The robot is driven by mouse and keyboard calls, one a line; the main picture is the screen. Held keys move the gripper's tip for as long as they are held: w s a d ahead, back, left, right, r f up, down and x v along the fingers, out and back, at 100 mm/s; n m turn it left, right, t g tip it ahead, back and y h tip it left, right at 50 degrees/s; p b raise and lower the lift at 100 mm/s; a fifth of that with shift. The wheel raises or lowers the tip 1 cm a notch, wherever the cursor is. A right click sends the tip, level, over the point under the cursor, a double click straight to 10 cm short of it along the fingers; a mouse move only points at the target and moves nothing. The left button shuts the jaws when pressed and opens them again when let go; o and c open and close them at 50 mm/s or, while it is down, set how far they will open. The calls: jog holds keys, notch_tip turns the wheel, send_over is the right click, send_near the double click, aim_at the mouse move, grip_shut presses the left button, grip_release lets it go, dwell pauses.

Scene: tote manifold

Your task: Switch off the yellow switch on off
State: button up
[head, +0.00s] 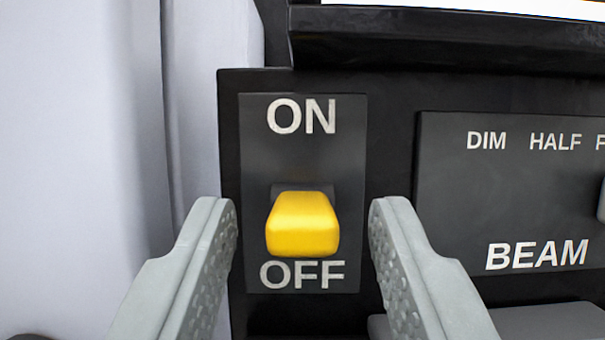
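The yellow switch (302,224) sits on a dark plate (255,180) labelled ON above and OFF below. Its yellow knob is at the lower end of its slot, just above the word OFF; a bit of the dark slot shows above it. My gripper (303,220) is open, with one grey finger on each side of the knob. Gaps show between both fingers and the knob, and nothing is held. How far the fingertips are from the panel in depth is hard to tell.
To the right is a BEAM panel (500,190) with DIM and HALF labels and part of a grey control at the picture's edge. A dark ledge (440,40) juts out above. A pale wall (80,150) fills the left. A grey piece (550,322) shows at the lower right.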

jog(key=shift+w+r, duration=0.2)
jog(key=shift+w, duration=0.35)
grip_shut()
jog(key=shift+w+f+t, duration=0.1)
jog(key=shift+f+t, duration=0.2)
jog(key=shift+t, duration=0.8)
jog(key=shift+w+f+t, duration=0.1)
jog(key=shift+f+t, duration=0.15)
jog(key=shift+t, duration=0.85)
grip_release()
